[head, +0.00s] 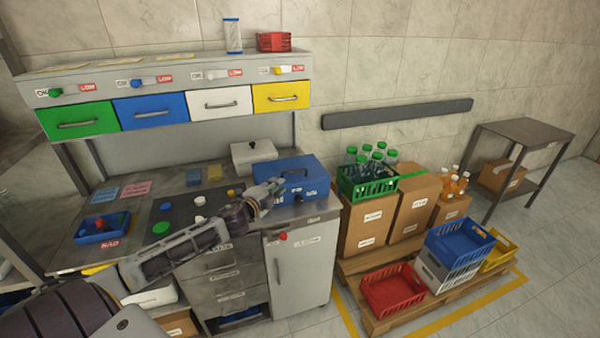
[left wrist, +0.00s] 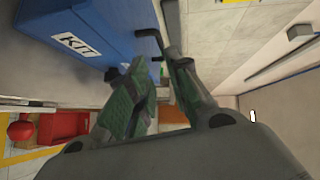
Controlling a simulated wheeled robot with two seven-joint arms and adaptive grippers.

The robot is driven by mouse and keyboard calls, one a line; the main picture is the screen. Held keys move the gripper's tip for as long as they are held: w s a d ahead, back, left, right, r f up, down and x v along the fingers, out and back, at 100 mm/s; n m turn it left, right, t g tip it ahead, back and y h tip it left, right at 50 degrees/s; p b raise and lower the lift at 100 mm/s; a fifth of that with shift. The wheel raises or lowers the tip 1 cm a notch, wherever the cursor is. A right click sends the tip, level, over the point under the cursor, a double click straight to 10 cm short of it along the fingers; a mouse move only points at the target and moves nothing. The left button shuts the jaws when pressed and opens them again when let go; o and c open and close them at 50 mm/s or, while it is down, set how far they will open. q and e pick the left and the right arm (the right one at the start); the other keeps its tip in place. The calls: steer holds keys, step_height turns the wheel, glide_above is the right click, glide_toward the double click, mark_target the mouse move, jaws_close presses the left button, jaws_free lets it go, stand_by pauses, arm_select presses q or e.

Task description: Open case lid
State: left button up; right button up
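The blue case (head: 315,179) stands on the right part of the counter, with its lid down and a dark handle on it. A white label reading KIT shows on the blue case in the left wrist view (left wrist: 110,22). My left gripper (head: 272,189) is at the front left of the case and covers part of its front. In the left wrist view the two green-grey fingers of my left gripper (left wrist: 155,62) are apart, with nothing seen between them. I cannot tell whether a fingertip touches the case. My right gripper is not in view.
A white lidded box (head: 253,155) stands behind the case. A blue bin (head: 101,227) and small caps lie on the counter at left. Coloured drawers (head: 150,110) hang above. Cartons and crates (head: 392,290) stand on a pallet at right. The counter's front edge is close below the gripper.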

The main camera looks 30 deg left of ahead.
arm_select(q)
steer(key=shift+w+r, duration=0.1)
steer(key=shift+r, duration=0.05)
steer(key=shift+w, duration=0.2)
stand_by(0.3)
